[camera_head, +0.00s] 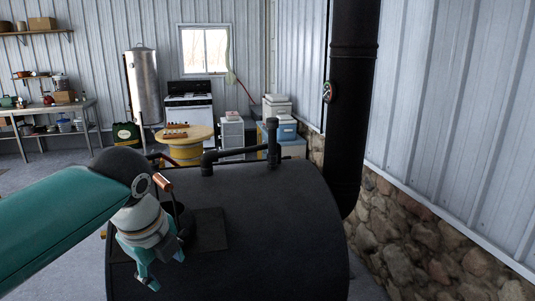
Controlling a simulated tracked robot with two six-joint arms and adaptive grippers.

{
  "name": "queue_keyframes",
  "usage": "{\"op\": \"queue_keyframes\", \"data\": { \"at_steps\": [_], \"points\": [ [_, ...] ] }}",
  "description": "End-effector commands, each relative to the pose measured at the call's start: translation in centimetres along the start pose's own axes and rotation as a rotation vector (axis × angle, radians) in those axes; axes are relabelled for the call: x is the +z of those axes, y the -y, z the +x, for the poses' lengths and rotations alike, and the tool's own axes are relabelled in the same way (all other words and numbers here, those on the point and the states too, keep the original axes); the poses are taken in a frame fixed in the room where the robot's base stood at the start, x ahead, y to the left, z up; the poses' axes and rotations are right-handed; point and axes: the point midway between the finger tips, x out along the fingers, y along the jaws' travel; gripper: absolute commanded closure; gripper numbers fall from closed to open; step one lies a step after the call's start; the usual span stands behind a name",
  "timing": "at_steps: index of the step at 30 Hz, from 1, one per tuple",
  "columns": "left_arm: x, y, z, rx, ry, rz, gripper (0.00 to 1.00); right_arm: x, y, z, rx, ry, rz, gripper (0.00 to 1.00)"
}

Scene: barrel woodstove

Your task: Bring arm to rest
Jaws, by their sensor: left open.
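My left arm (60,230) comes in from the left, teal with a dark wrist joint. My left gripper (163,267) hangs at its end, pointing down over the left part of the black barrel woodstove (285,235). Its teal fingers are apart and I see nothing between them. A small dark pot (186,218) stands on the stove's flat top plate (211,230), partly hidden behind the gripper. A copper-coloured handle (165,184) shows just behind the wrist. My right gripper is not in view.
A black stovepipe (350,110) with a round gauge (327,92) rises right of the stove. A stone wall base (400,240) lies beyond. Behind stand a yellow spool table (185,152), a metal tank (144,85) and a white range (189,107). A workbench (45,110) stands far left.

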Motion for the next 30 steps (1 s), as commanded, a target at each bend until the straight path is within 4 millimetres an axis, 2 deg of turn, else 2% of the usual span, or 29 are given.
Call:
{"op": "queue_keyframes", "data": {
  "at_steps": [1,2,4,6,8,9,11,12,14,15,19,21,24,27,30],
  "points": [
    [-0.9,0.2,3.2,0.023,-0.028,-0.052,0.47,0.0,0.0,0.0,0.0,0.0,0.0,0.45],
    [-1.5,0.3,5.1,0.029,-0.045,-0.093,0.47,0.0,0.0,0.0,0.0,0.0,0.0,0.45],
    [-3.2,0.2,10.1,0.05,-0.095,-0.214,0.47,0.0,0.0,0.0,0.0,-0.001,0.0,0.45],
    [-5.1,-0.5,15.2,0.079,-0.149,-0.359,0.47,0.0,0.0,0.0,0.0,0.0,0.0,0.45],
    [-6.9,-1.6,19.3,0.111,-0.194,-0.497,0.47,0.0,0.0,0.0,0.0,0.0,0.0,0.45],
    [-8.1,-2.7,22.0,0.136,-0.222,-0.596,0.47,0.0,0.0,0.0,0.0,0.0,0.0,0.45],
    [-10.0,-4.6,25.7,0.178,-0.261,-0.757,0.47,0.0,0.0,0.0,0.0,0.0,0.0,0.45],
    [-11.3,-6.1,28.1,0.211,-0.283,-0.873,0.47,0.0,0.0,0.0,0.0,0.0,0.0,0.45],
    [-13.4,-8.8,31.3,0.267,-0.308,-1.06,0.47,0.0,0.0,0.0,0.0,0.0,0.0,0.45],
    [-14.8,-10.8,33.2,0.308,-0.318,-1.192,0.47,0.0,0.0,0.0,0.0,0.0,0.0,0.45],
    [-18.8,-17.5,37.5,0.438,-0.305,-1.628,0.47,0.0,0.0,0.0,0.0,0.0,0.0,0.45],
    [-20.5,-20.8,38.7,0.496,-0.273,-1.838,0.47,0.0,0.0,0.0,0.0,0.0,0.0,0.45],
    [-22.1,-24.3,39.3,0.55,-0.221,-2.065,0.47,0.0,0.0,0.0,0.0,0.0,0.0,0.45],
    [-22.9,-26.3,39.5,0.573,-0.182,-2.199,0.47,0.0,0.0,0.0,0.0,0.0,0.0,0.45],
    [-23.1,-26.7,39.5,0.577,-0.173,-2.23,0.47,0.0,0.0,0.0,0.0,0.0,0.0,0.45]
  ]
}}
